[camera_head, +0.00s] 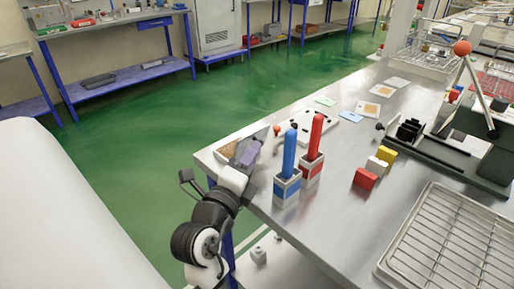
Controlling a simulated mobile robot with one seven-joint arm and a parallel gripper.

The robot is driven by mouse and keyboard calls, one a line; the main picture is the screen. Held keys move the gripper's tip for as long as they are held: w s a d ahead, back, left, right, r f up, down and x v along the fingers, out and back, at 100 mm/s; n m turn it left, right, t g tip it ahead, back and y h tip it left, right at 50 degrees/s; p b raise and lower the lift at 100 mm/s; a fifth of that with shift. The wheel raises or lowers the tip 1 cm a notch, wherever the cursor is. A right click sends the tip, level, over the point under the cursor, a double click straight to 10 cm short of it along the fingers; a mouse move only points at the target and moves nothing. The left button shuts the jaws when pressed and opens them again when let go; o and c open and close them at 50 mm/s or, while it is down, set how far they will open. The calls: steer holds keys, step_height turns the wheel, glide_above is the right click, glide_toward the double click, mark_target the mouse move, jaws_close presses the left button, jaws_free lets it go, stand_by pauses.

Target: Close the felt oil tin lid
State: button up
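My arm reaches up from the bottom of the view to the near left corner of the steel table (330,205). My gripper (248,152) is at its end, over that corner, and it is small and partly hidden by my own wrist. I cannot tell whether its fingers are open or shut. A brown, flat thing with a dark edge (228,150) shows just left of and behind my gripper. It may be the felt oil tin, but the tin and its lid are not clear, and whether my gripper touches them cannot be told.
A blue marker (289,155) and a red marker (315,136) stand upright in holders just right of my gripper. Red (364,179), white (376,166) and yellow (386,155) blocks lie further right. A wire rack (450,245) fills the near right. Bare table lies between.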

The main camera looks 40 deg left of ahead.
steer(key=shift+p+x, duration=0.4)
steer(key=shift+x, duration=1.45)
jaws_close()
